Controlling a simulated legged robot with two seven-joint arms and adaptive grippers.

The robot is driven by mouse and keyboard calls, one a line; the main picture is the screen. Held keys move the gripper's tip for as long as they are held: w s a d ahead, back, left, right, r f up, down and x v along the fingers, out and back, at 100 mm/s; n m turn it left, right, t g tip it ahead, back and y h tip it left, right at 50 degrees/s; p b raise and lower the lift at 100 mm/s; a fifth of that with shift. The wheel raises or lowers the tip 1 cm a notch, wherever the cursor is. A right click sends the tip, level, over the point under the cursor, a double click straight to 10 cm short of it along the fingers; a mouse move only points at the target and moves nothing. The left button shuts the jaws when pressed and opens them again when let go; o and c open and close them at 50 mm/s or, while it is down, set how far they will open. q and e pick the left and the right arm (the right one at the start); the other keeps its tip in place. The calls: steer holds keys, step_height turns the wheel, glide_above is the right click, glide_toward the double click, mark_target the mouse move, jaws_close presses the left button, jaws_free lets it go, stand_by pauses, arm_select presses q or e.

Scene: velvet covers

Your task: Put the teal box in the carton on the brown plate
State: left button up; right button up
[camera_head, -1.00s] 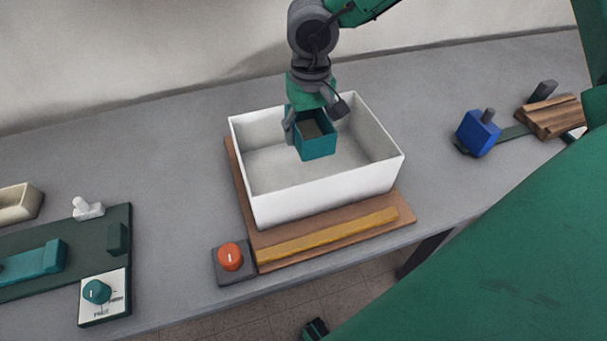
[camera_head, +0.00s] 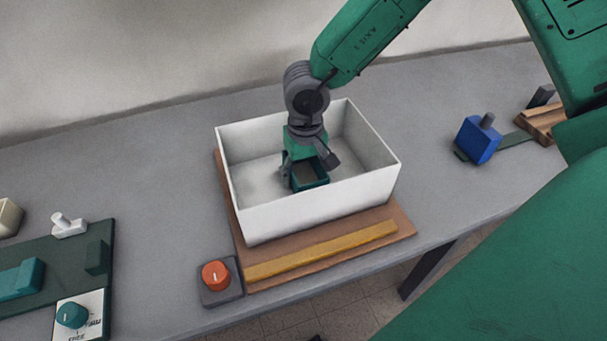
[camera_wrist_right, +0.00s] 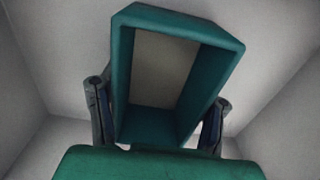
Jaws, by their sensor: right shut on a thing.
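The teal box (camera_head: 310,180) is a small open-topped box, down inside the white carton (camera_head: 320,203). My right gripper (camera_head: 309,168) is shut on it from above, a finger on either side. In the right wrist view the teal box (camera_wrist_right: 172,75) sits between the two fingers of my right gripper (camera_wrist_right: 160,122), with the carton's pale walls around it. Whether the box touches the carton's floor I cannot tell. The carton stands on the brown plate (camera_head: 400,222), which has a yellow strip along its front. My left gripper is not in view.
An orange knob on a grey base (camera_head: 218,282) stands by the plate's front left corner. A dark green board (camera_head: 60,262) with a teal knob (camera_head: 72,314) lies at the left. A blue block (camera_head: 477,140) and a wooden piece (camera_head: 540,125) are at the right.

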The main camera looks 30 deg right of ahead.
mark_target(305, 179)
steer(key=o, duration=1.2)
steer(key=shift+a+r, duration=0.1)
steer(key=shift+a, duration=0.25)
steer(key=shift+a+r, duration=0.2)
steer(key=shift+r, duration=0.05)
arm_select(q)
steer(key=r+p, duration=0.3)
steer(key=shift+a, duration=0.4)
arm_select(e)
step_height(305, 179, up, 12)
steer(key=shift+f, duration=0.2)
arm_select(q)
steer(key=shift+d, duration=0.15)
arm_select(e)
steer(key=shift+d, duration=0.2)
